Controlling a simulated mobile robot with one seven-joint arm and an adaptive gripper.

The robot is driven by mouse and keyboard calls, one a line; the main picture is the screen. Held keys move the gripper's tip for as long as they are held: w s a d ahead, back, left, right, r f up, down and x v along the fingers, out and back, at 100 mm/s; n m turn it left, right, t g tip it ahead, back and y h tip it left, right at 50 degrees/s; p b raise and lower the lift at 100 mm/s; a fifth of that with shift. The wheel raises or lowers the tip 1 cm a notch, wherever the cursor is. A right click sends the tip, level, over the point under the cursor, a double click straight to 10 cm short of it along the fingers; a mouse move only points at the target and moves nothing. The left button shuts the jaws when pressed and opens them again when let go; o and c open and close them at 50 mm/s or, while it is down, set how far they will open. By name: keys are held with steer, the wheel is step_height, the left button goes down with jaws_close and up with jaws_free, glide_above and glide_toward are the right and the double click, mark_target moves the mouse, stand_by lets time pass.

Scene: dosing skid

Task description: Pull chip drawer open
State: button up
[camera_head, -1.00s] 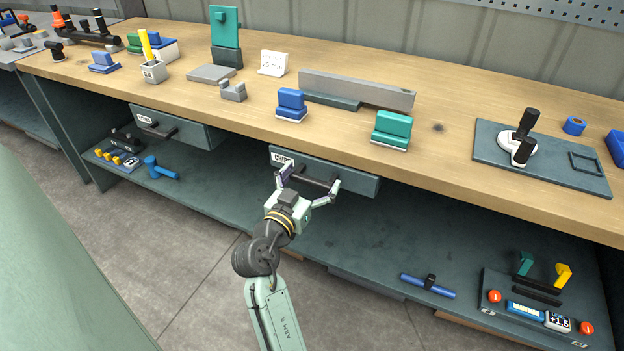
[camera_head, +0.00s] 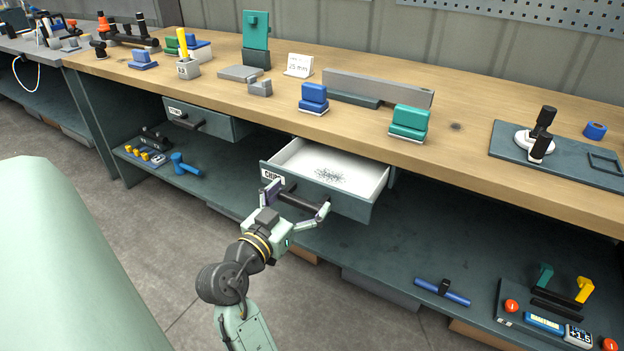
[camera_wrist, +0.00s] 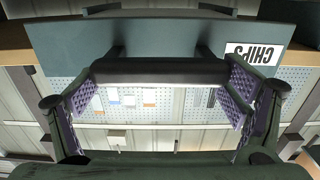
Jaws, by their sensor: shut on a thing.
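The chip drawer (camera_head: 352,202) under the bench stands pulled out, with a white inside and a small heap of dark chips (camera_head: 330,175) on its floor. Its grey front carries a CHIPS label, which shows upside down in the wrist view (camera_wrist: 255,53). My gripper (camera_head: 296,200) is at the drawer front, shut on the dark bar handle (camera_head: 299,202). In the wrist view the handle (camera_wrist: 160,72) lies across between the two purple-padded fingers, one near each end of it.
Another closed-looking drawer (camera_head: 200,122) hangs to the left under the wooden bench top (camera_head: 460,155). A lower shelf (camera_head: 400,250) holds a blue hammer-like tool (camera_head: 186,164), a blue cylinder (camera_head: 442,291) and a control panel (camera_head: 560,318). Open floor lies in front.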

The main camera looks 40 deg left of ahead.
steer(key=b+v, duration=0.1)
steer(key=v, duration=0.5)
steer(key=shift+w, duration=0.1)
steer(key=o, duration=1.4)
steer(key=v, duration=1.2)
steer(key=shift+a, duration=0.1)
